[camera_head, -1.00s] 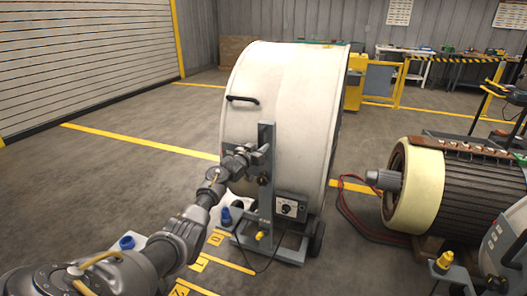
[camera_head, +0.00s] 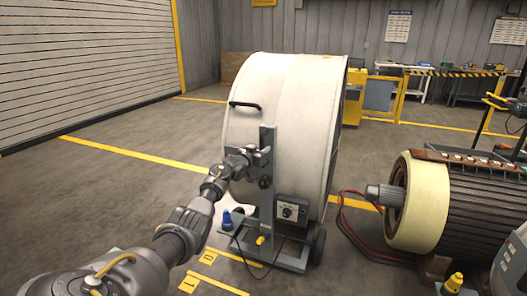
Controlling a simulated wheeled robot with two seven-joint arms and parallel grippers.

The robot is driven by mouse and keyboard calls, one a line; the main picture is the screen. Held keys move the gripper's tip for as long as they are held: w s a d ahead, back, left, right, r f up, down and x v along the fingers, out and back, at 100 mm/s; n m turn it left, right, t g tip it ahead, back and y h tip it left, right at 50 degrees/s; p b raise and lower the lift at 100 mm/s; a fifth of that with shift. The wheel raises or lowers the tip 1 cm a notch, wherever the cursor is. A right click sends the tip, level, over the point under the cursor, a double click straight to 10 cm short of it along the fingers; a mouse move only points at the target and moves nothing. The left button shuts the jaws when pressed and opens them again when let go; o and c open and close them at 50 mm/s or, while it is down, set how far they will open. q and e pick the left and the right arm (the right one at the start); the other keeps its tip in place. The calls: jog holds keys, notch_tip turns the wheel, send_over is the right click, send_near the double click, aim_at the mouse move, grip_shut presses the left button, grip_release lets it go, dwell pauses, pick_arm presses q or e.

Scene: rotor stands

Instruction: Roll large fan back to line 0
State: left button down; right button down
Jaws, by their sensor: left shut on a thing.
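The large fan (camera_head: 292,125) is a big white drum on a grey wheeled stand, upright on the floor in the middle of the view. A black handle (camera_head: 245,106) and a control box with a dial (camera_head: 291,211) are on its near side. My left gripper (camera_head: 243,162) is shut on the fan's grey stand post (camera_head: 267,192), at about mid-height; the exact contact is small in view. Yellow floor line 0 (camera_head: 234,257) runs just by the near side of the stand's base, with line 1 (camera_head: 213,283) nearer to me. My right gripper is not in view.
A large motor with a cream end ring (camera_head: 417,202) stands at the right, with red and black cables (camera_head: 358,232) on the floor beside the fan. A yellow barrier (camera_head: 401,99) and workbenches are behind. The floor at the left is open.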

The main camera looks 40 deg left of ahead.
pick_arm(q)
jog(key=c, duration=1.7)
grip_release()
jog(key=shift+a+r, duration=0.1)
jog(key=shift+r, duration=0.25)
jog(key=shift+c, duration=0.2)
jog(key=o, duration=0.4)
jog(key=shift+w+f, duration=0.35)
jog(key=shift+s, duration=0.1)
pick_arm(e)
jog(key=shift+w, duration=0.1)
pick_arm(q)
jog(key=shift+s, duration=0.1)
jog(key=shift+s, duration=0.1)
jog(key=shift+s, duration=0.2)
jog(key=shift+s+d+p, duration=0.25)
jog(key=shift+s+p, duration=0.15)
jog(key=shift+s, duration=1.25)
jog(key=shift+s+d+p, duration=0.25)
jog(key=shift+s+p, duration=0.2)
jog(key=shift+s, duration=1.25)
jog(key=shift+s+d+p, duration=0.25)
jog(key=shift+s+p, duration=0.15)
jog(key=shift+s, duration=1.25)
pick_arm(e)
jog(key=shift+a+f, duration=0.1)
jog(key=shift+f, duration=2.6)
